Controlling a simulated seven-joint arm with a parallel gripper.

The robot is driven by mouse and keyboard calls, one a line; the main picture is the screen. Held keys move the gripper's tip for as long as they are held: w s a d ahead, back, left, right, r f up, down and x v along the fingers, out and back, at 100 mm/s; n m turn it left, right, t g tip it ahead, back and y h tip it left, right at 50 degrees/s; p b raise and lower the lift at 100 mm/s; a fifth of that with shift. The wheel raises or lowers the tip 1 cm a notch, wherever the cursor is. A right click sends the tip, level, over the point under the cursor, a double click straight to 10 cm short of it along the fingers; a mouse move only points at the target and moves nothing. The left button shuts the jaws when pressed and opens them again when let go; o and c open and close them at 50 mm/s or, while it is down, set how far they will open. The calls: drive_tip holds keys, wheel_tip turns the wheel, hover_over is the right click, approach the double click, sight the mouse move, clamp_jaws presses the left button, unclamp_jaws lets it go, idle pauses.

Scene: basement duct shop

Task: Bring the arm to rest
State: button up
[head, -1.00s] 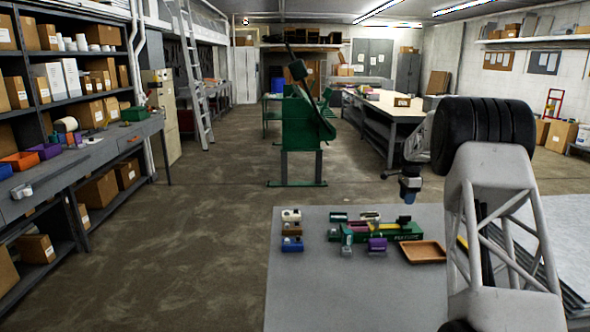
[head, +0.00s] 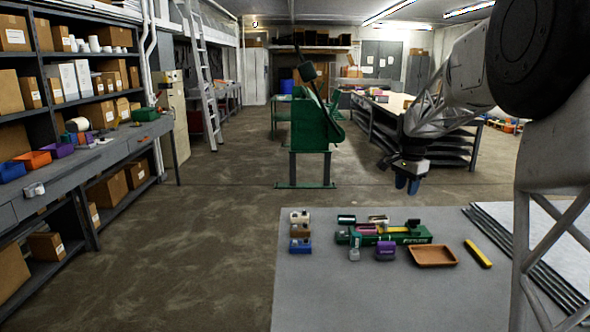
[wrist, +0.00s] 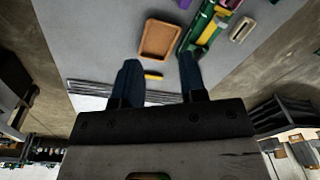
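My gripper (head: 407,185) hangs in the air above the far side of the grey table (head: 340,300), with its blue fingers pointing down. In the wrist view my gripper (wrist: 160,72) has its two fingers well apart, with nothing held between them. A yellow bar (head: 478,253) lies on the table right of a brown tray (head: 433,262); the bar (wrist: 153,76) shows far below, between the fingers. The empty tray (wrist: 159,40) lies beyond it. A green fixture (head: 412,236) with several small parts on it stands left of and behind the tray.
Small blocks (head: 300,231) stand in a column at the table's left. A purple block (head: 386,251) and a grey one stand before the fixture. Dark-edged sheets (head: 530,260) lie at the table's right. A green machine (head: 310,135) stands beyond, with open floor around it.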

drive_tip(key=s+a+r+n, duration=0.1)
drive_tip(key=s+a+n, duration=0.15)
drive_tip(key=s, duration=0.65)
drive_tip(key=s+a+r+n, duration=0.15)
drive_tip(key=s+a, duration=0.25)
drive_tip(key=s, duration=0.4)
drive_tip(key=s+a+r+n, duration=0.2)
drive_tip(key=s+a, duration=0.2)
drive_tip(key=s, duration=0.5)
drive_tip(key=s+a+f+n, duration=0.1)
drive_tip(key=s+f+n, duration=0.1)
drive_tip(key=s, duration=0.6)
drive_tip(key=s+a+f+n+t, duration=0.1)
drive_tip(key=s+a+f+n, duration=0.1)
drive_tip(key=s, duration=0.7)
drive_tip(key=s+a+f+n, duration=0.1)
drive_tip(key=s+f, duration=0.3)
drive_tip(key=s, duration=0.4)
drive_tip(key=shift+s+a+f+n+t, duration=0.2)
drive_tip(key=shift+a+n+t, duration=0.1)
drive_tip(key=shift+a+n, duration=0.15)
